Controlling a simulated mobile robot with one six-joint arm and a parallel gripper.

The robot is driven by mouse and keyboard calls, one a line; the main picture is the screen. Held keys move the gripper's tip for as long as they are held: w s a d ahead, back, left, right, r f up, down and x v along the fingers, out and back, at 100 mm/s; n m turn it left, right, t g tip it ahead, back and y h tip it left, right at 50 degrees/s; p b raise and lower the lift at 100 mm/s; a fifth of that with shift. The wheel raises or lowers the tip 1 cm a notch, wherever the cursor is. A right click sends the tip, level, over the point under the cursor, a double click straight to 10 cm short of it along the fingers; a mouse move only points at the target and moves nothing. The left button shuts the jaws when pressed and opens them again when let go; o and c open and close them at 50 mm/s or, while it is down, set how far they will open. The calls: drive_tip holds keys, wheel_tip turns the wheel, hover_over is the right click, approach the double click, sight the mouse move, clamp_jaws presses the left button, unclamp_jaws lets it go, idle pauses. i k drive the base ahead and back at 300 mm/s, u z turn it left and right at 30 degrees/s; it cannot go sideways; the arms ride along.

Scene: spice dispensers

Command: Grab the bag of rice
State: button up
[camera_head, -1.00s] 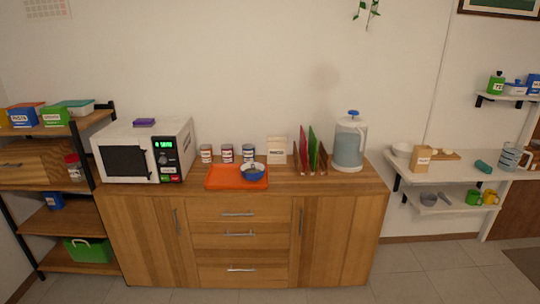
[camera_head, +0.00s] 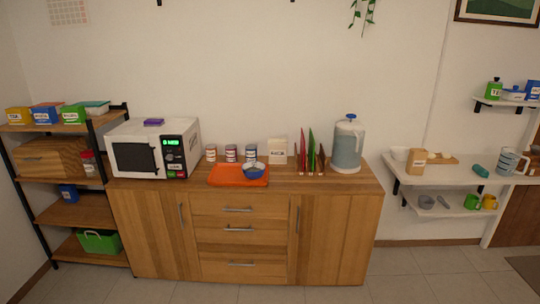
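A cream-white upright packet (camera_head: 277,150) with a small dark label stands at the back of the wooden cabinet top, left of the red and green upright boards. A tan paper bag (camera_head: 416,161) with a pale label stands on the white wall shelf at right. Both labels are too small to read surely, so I cannot tell which one is the bag of rice. My gripper is not in view.
On the wooden cabinet (camera_head: 275,215) stand a microwave (camera_head: 137,150), several small jars, an orange tray (camera_head: 225,175) with a blue bowl (camera_head: 253,171), and a water dispenser (camera_head: 348,145). A loaded rack (camera_head: 75,211) stands at left. Tiled floor in front is clear.

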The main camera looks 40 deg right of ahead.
sight(278, 147)
drive_tip(key=z, duration=0.15)
drive_tip(key=i, duration=0.9)
drive_tip(key=u, duration=0.05)
